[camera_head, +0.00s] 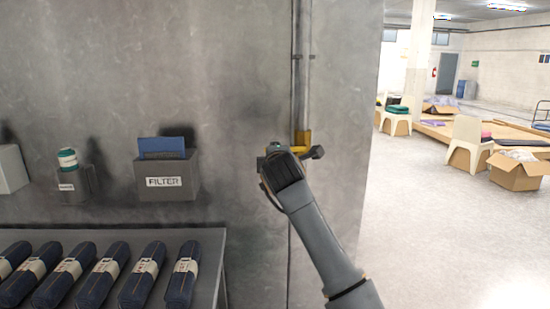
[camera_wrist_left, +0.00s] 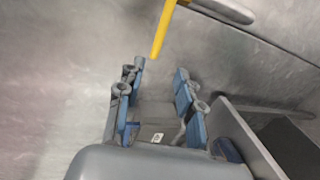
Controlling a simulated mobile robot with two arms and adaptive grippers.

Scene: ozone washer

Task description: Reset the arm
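One arm of mine rises from the lower right in the head view, and its gripper (camera_head: 292,153) is at the wall beside the yellow valve part (camera_head: 302,138) on a vertical pipe. I take it as my left arm, since the left wrist view shows a yellow bar (camera_wrist_left: 163,30) close ahead. In that view my left gripper (camera_wrist_left: 160,68) has its two blue-and-grey fingers apart with nothing between them. The bar lies beyond the fingertips, apparently not touching. My right gripper is in neither view.
A box marked FILTER (camera_head: 172,181) holds a blue filter (camera_head: 162,147) on the wall. Left of it is a holder with a green-and-white bottle (camera_head: 68,160). Several dark rolls lie on a grey table (camera_head: 205,240). Open floor (camera_head: 430,220) lies right, with chairs and cardboard boxes (camera_head: 518,173).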

